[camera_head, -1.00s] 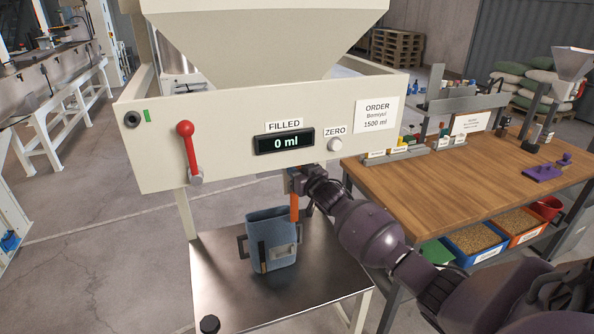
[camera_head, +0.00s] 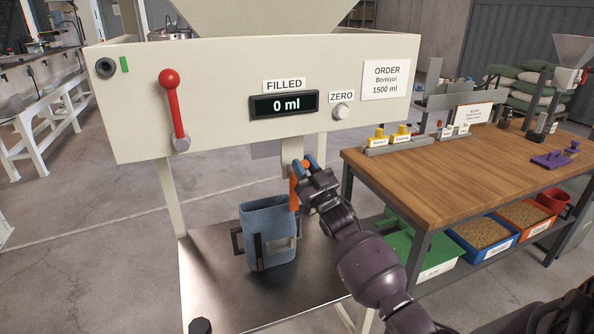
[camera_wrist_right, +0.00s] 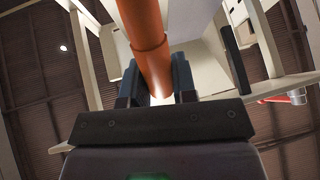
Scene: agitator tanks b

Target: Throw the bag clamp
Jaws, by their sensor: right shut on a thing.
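The bag clamp's orange lever (camera_head: 293,191) hangs under the machine's cream front panel, just above and right of the blue bag (camera_head: 268,232). My right gripper (camera_head: 303,170) is at this lever with its blue fingers around it. In the right wrist view the orange lever (camera_wrist_right: 147,45) runs down between the two fingers (camera_wrist_right: 158,85), and the gripper is shut on it. The bag stands upright on the steel platform (camera_head: 215,270), with a dark handle on its side. My left gripper is not in view.
The panel carries a red lever (camera_head: 173,105), a display (camera_head: 284,104) reading 0 ml and a white ZERO button (camera_head: 341,112). A wooden workbench (camera_head: 440,180) stands to the right, with bins of grain (camera_head: 482,232) below. Open floor lies to the left.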

